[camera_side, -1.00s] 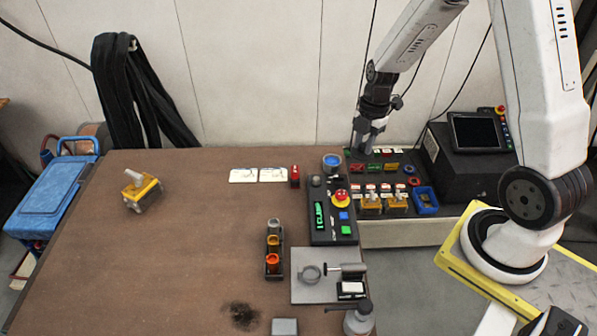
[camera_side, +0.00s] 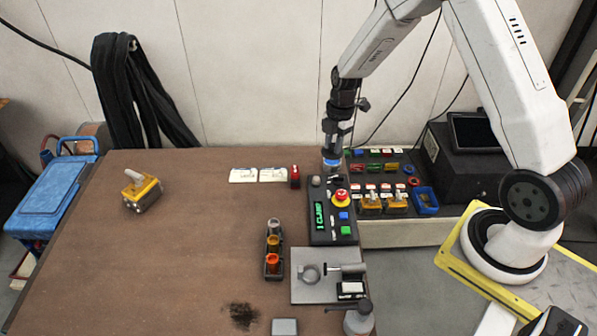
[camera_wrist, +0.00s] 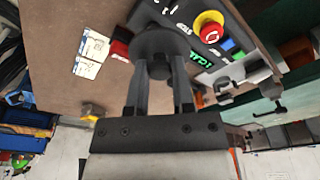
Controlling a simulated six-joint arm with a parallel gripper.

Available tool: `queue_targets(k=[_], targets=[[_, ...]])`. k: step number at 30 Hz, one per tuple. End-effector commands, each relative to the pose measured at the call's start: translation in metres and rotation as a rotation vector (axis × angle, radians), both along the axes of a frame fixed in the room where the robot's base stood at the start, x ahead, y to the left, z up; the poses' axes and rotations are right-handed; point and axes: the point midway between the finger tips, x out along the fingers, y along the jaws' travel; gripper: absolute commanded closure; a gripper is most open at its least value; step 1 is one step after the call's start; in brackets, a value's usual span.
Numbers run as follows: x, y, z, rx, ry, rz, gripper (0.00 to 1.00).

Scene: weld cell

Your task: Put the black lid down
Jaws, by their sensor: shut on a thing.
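The black lid (camera_wrist: 153,42) shows in the wrist view as a dark round piece between my two fingertips. My gripper (camera_wrist: 158,72) is shut on it. In the side view my gripper (camera_side: 334,152) points down at the back end of the control box, right at the small tin with the blue top (camera_side: 331,163). The lid cannot be made out clearly there. I cannot tell whether it touches the tin. In the wrist view the tin is not seen; the lid and fingers cover that area.
The control box (camera_side: 319,238) with a red-and-yellow stop button (camera_side: 341,196) stands just in front.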

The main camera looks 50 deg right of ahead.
Motion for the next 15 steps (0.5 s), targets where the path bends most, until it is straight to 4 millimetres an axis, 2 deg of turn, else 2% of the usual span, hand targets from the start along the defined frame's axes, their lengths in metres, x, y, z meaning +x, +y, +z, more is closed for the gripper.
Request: queue_targets(k=[15], targets=[[0.059, -0.011, -0.028, 0.000, 0.001, 0.001, 1.00]])
